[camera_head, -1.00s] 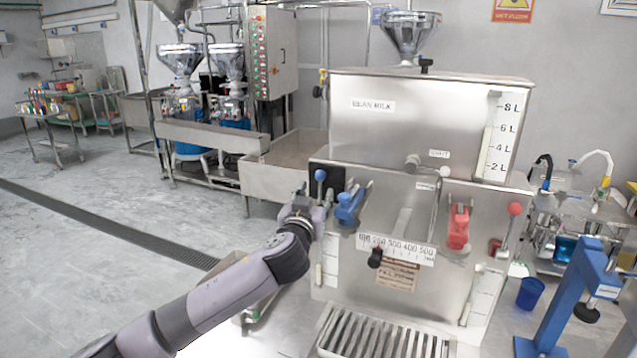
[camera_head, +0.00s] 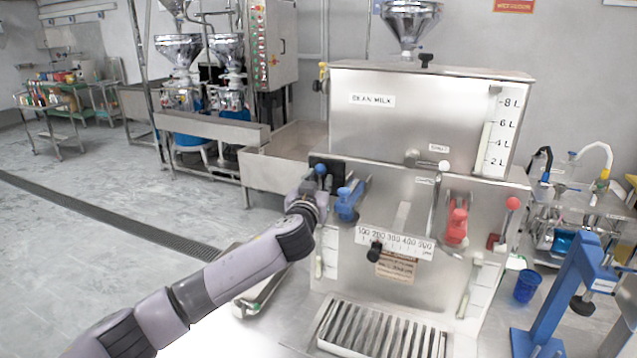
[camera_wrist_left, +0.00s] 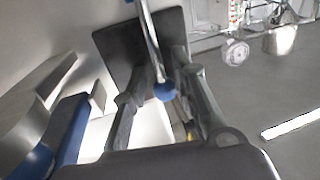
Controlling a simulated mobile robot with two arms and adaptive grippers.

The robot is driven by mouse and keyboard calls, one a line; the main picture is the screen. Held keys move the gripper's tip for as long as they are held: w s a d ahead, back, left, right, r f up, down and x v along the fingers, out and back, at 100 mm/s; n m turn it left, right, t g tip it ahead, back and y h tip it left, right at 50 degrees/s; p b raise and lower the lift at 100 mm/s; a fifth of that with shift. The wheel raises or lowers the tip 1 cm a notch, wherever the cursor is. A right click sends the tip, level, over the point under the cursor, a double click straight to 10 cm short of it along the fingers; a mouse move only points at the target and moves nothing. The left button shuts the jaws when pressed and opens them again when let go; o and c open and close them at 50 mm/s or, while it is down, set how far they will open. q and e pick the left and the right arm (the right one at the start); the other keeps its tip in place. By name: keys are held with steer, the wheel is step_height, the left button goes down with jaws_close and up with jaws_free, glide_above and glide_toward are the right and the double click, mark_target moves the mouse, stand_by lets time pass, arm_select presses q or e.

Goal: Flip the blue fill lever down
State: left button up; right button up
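The blue fill lever has a blue ball knob (camera_head: 320,169) on a metal rod and stands up at the machine's left side, in front of a dark square plate. My left gripper (camera_head: 312,187) is at this knob in the head view, partly covering the lever. In the left wrist view, the blue knob (camera_wrist_left: 165,91) and its rod lie between the two fingers of my left gripper (camera_wrist_left: 169,78). The fingers are apart, with a gap showing on both sides of the knob. My right gripper is not in view.
A blue tap (camera_head: 348,202) is close to the right of my left gripper. A red tap (camera_head: 457,224) and a red-knobbed lever (camera_head: 512,203) are on the machine's right side. A slotted drip tray (camera_head: 385,330) lies below. Floor to the left is open.

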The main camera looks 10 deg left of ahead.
arm_select(q)
jaws_close()
steer(key=shift+f, duration=0.1)
stand_by(0.4)
